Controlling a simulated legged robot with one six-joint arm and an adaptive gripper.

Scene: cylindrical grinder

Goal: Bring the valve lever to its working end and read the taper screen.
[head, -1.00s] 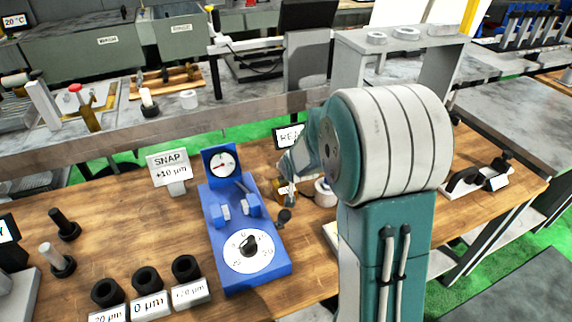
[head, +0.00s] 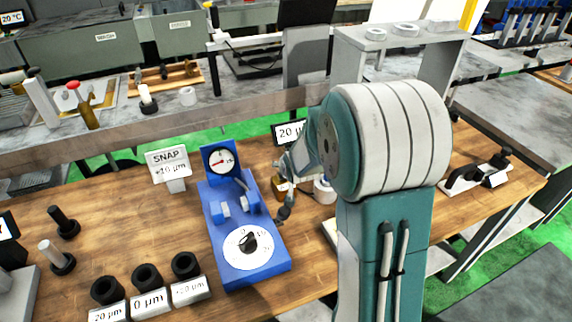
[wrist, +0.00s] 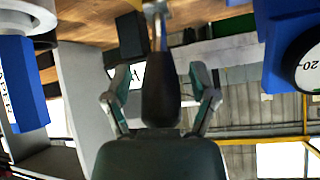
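The valve lever shows in the wrist view as a dark handle (wrist: 160,95) on a thin metal rod. It lies between the two fingers of my gripper (wrist: 161,82), with a gap visible on each side, so my gripper looks open around it. In the head view, the brass valve body (head: 279,187) and a dark knob (head: 284,213) sit just right of the blue gauge. My arm hides most of the gripper and lever there.
The blue snap gauge (head: 240,270) with its two dials stands close on the left, by a SNAP sign (head: 168,162). Black rings (head: 147,277) on labelled blocks line the front edge. Bare wood (head: 120,220) lies further left. A grey shelf (head: 400,42) rises behind my arm.

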